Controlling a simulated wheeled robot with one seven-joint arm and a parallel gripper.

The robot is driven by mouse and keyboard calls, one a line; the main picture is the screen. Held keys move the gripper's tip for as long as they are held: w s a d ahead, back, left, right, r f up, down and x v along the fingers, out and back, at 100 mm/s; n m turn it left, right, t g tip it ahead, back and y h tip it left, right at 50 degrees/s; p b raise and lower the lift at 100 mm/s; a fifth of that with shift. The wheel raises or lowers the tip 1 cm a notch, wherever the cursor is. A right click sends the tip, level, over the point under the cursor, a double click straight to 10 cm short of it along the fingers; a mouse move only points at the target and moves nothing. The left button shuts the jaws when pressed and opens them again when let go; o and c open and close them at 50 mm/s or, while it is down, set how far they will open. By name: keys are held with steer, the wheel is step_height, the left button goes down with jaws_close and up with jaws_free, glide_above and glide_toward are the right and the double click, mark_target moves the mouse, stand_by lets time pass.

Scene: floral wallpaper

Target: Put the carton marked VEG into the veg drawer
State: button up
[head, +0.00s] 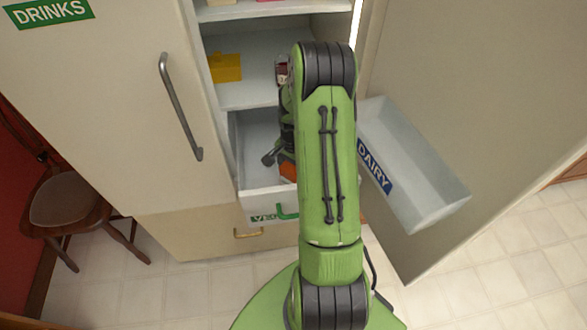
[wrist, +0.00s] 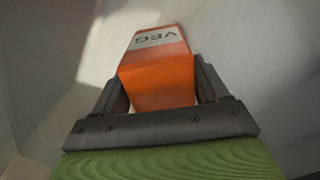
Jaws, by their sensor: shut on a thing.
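The orange carton (wrist: 157,82) shows in the wrist view with a white band that reads VEG, upside down. My gripper (wrist: 160,72) is shut on it, one finger on each side. In the head view a small orange part of the carton (head: 288,170) shows beside my arm, within the outline of the open veg drawer (head: 248,192). My arm hides the rest of it and the drawer's right side. The drawer has a green handle and a partly hidden green VEG label. Pale walls surround the carton in the wrist view; I cannot tell whether it touches the drawer bottom.
The fridge door (head: 480,80) stands open at the right with a DAIRY bin (head: 420,165) on it, close to my arm. A yellow box (head: 226,68) sits on the shelf above the drawer. The DRINKS door (head: 110,110) is shut. A chair (head: 75,200) stands at the left.

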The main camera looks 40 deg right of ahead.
steer(key=o, duration=1.3)
